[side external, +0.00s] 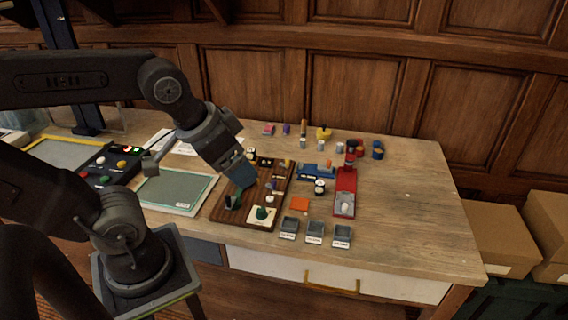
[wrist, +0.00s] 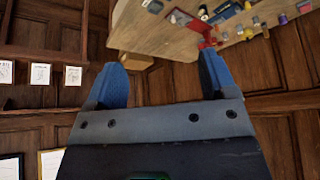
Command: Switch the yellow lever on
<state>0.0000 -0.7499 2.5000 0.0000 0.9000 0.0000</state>
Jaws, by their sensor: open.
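A brown wooden board (side external: 222,212) with several small controls lies on the table in the side external view. A small yellow piece (side external: 287,162) near its far right corner may be the yellow lever; it is too small to tell its position. A green knob on a cream plate (side external: 263,214) sits at the board's near end. My gripper (side external: 240,170) appears over the left part of this board and hides some of it. In the wrist view my gripper (wrist: 161,62) has its two blue fingers wide apart with nothing between them. The yellow lever cannot be made out there.
A black button box (side external: 108,165) and a green mat (side external: 175,191) lie left of the board. A blue toy vehicle (side external: 316,171), a red device (side external: 345,190) and several grey bins (side external: 314,232) stand right. The table (side external: 408,205) is clear at the far right.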

